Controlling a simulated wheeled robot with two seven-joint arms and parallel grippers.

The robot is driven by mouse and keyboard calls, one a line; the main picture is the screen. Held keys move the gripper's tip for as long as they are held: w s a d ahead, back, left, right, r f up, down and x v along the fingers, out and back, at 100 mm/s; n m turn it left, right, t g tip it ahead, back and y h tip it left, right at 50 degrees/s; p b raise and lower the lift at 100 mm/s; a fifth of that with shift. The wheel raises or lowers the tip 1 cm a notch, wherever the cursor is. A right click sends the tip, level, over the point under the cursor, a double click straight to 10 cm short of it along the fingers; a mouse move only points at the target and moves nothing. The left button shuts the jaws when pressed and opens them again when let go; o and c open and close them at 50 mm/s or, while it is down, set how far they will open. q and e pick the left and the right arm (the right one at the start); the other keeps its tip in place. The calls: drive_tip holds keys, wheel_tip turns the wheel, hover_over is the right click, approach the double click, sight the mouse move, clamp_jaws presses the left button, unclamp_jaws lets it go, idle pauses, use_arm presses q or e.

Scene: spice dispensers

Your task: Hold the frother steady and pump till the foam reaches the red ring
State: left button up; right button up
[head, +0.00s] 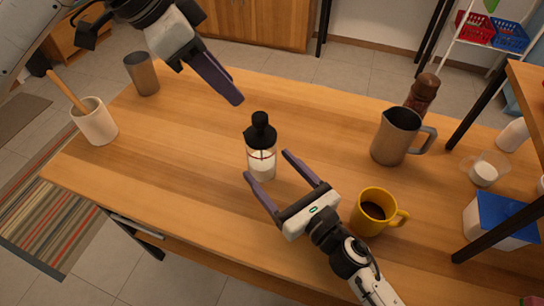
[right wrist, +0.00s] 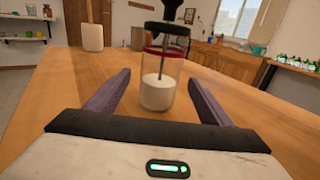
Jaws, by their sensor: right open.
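The frother (head: 262,163) stands upright on the wooden table, a clear jar with a black lid and knob. In the right wrist view the frother (right wrist: 159,83) shows a red ring near its top, a thin rod inside and white liquid or foam filling roughly the lower half, below the ring. My right gripper (head: 267,172) is open and low over the table, its fingers pointing at the jar; the jar appears just beyond the fingertips, between their lines. My left gripper (head: 236,101) is above and left of the black knob, apart from it; its fingers overlap, so its opening is unclear.
A yellow mug (head: 370,212) of dark liquid stands close to my right gripper. A metal pitcher (head: 394,138) and a brown grinder (head: 422,94) are at the right. A white crock (head: 95,124) and metal cup (head: 143,75) are at the left. The table left of the frother is clear.

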sight(270, 168)
drive_tip(key=shift+x, duration=2)
drive_tip(key=c, duration=1.4)
